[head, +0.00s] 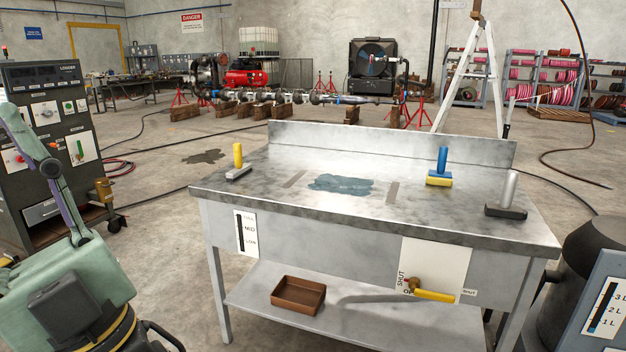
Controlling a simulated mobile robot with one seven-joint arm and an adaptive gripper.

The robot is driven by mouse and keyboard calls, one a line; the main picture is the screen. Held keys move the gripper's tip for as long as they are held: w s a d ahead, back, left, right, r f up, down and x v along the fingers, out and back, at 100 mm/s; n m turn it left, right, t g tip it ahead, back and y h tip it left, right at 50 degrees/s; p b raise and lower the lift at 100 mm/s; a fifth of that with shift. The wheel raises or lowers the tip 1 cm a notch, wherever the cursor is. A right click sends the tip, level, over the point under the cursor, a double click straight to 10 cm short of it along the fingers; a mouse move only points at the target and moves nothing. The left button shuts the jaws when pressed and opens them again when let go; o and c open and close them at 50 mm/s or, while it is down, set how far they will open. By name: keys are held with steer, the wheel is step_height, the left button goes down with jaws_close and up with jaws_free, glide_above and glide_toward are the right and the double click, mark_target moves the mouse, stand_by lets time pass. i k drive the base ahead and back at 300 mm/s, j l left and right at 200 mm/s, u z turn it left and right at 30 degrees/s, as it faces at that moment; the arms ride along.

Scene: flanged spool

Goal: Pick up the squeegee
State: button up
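Three upright-handled tools stand apart on the metal workbench (290,225). One has a yellow handle and a light grey head (239,163), at the left. One has a blue handle and a yellow block head (440,169), at the right. One has a light grey handle and a dark flat head (508,199), near the right edge. Which one is the squeegee I cannot tell for sure at this size. My gripper is not in view, and nothing is seen touching the tools.
A dark wet patch (341,185) lies mid-bench, with clear top around it. A low backsplash (390,144) closes the rear. The shelf below holds a brown tray (298,294). A control cabinet (45,140) stands left and a dark drum (590,262) right.

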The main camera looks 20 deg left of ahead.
mark_target(241, 168)
steer(key=i+j+u, duration=0.3)
steer(key=i, duration=0.45)
steer(key=i+l+u, duration=0.1)
steer(key=i+u, duration=0.25)
steer(key=i, duration=1.4)
